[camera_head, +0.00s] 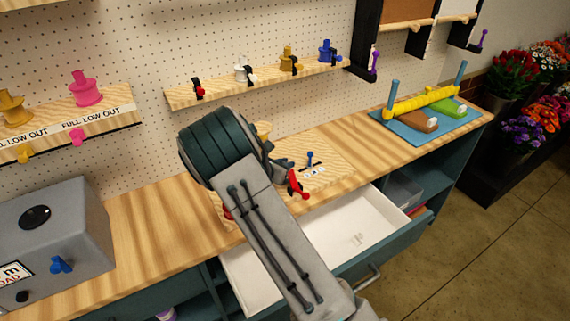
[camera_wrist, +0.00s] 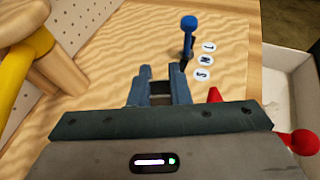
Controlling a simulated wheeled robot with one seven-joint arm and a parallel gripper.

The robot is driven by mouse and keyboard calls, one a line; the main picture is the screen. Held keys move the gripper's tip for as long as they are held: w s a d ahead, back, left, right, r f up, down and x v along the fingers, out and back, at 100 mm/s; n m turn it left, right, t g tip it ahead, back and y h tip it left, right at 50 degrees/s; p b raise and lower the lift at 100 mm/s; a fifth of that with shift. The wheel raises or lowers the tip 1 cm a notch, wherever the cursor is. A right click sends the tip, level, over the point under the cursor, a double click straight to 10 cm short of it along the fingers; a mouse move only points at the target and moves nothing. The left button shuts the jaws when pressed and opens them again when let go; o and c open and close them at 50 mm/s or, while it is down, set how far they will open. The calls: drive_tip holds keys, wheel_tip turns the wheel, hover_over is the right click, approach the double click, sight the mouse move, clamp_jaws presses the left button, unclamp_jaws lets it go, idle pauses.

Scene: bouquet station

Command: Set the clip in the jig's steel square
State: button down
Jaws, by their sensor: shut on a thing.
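My gripper (camera_wrist: 160,92) is low over the pale wooden jig board (camera_wrist: 110,75), its two blue-grey fingers close together around a small dark thing (camera_wrist: 160,87). I take this thing to be the clip, but the fingers hide most of it. The board (camera_head: 335,172) also shows in the head view, where my arm covers much of it. A blue-knobbed lever (camera_wrist: 189,30) stands on the board ahead of the fingers, beside round white letter marks (camera_wrist: 207,60). I cannot make out the steel square.
Red knobs (camera_wrist: 300,141) are close to the right of my gripper. A wooden post with a yellow part (camera_wrist: 40,60) stands at the left. An open white drawer (camera_head: 350,225) is below the bench front. A grey box (camera_head: 50,240) stands left; a blue mat (camera_head: 400,130) lies right.

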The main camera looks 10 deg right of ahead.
drive_tip(key=shift+f+b, duration=0.3)
drive_tip(key=shift+f, duration=0.1)
drive_tip(key=c, duration=1.6)
unclamp_jaws()
drive_tip(key=shift+s, duration=0.1)
